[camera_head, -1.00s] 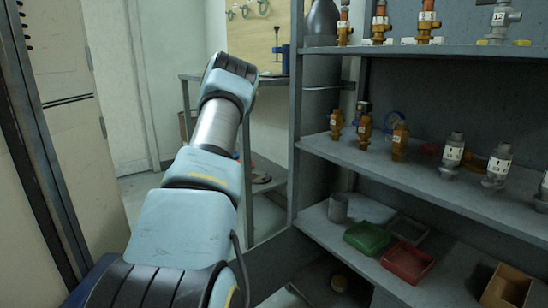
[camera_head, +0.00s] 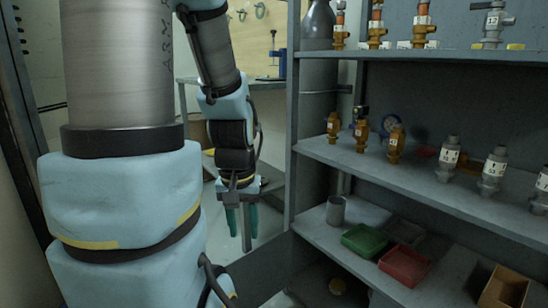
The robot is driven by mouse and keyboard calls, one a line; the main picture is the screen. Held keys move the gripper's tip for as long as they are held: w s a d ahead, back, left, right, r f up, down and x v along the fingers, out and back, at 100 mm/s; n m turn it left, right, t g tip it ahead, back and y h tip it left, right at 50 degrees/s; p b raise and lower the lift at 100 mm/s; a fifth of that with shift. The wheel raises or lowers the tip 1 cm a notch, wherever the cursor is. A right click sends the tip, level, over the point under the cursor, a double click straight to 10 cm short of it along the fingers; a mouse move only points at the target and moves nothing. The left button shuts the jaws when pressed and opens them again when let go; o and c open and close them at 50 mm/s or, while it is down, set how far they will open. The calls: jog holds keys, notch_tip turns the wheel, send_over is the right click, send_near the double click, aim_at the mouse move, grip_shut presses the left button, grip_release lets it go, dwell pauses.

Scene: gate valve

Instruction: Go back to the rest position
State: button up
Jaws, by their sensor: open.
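My gripper (camera_head: 240,222) hangs pointing down left of the shelf unit, in front of the workbench. Its two greenish fingers are apart, with nothing seen between them. My arm fills the left part of the head view and hides much of what is behind it. Several brass valves (camera_head: 361,134) stand on the middle shelf (camera_head: 340,158), apart from my gripper. Several silver valves (camera_head: 493,168) stand further right on that shelf.
A green bin (camera_head: 366,240), a red bin (camera_head: 404,266), a brown box (camera_head: 504,288) and a grey cup (camera_head: 336,209) are on the lower shelf. More valves (camera_head: 422,25) stand on the upper shelf. A workbench (camera_head: 268,84) is behind my gripper. The shelf's upright (camera_head: 294,120) is close on the right.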

notch_tip(320, 180, up, 28)
jog(key=p, duration=2.7)
jog(key=shift+w+f, duration=0.15)
jog(key=shift+w, duration=0.05)
